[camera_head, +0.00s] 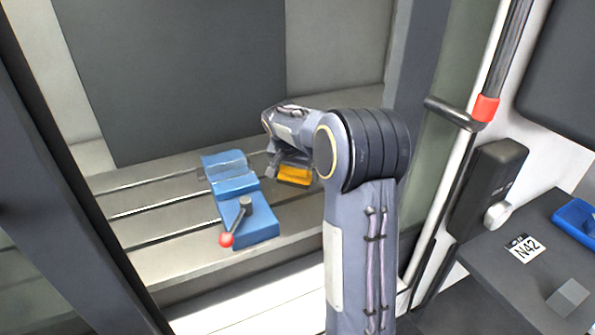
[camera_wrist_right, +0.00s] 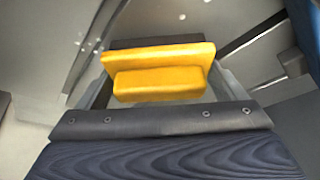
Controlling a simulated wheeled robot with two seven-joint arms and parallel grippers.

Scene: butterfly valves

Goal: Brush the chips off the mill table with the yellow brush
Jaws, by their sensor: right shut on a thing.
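The yellow brush (camera_head: 295,174) is at the right part of the grey slotted mill table (camera_head: 160,221), low over it or touching; I cannot tell which. My right gripper (camera_head: 288,163) is shut on the brush. In the right wrist view the brush's yellow body (camera_wrist_right: 160,71) lies across between the fingers, with a dark strip behind it. Small pale specks, which look like chips (camera_wrist_right: 82,43), lie on the grey surface to its left. In the head view no chips can be made out, and my arm hides part of the table. My left gripper is not in view.
A blue vise (camera_head: 235,190) with a red-knobbed handle (camera_head: 226,239) stands on the table, just left of the brush. The door frame with a red-banded handle (camera_head: 485,107) is at right. A side bench holds an N42 label (camera_head: 524,249) and a blue bin (camera_head: 577,220).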

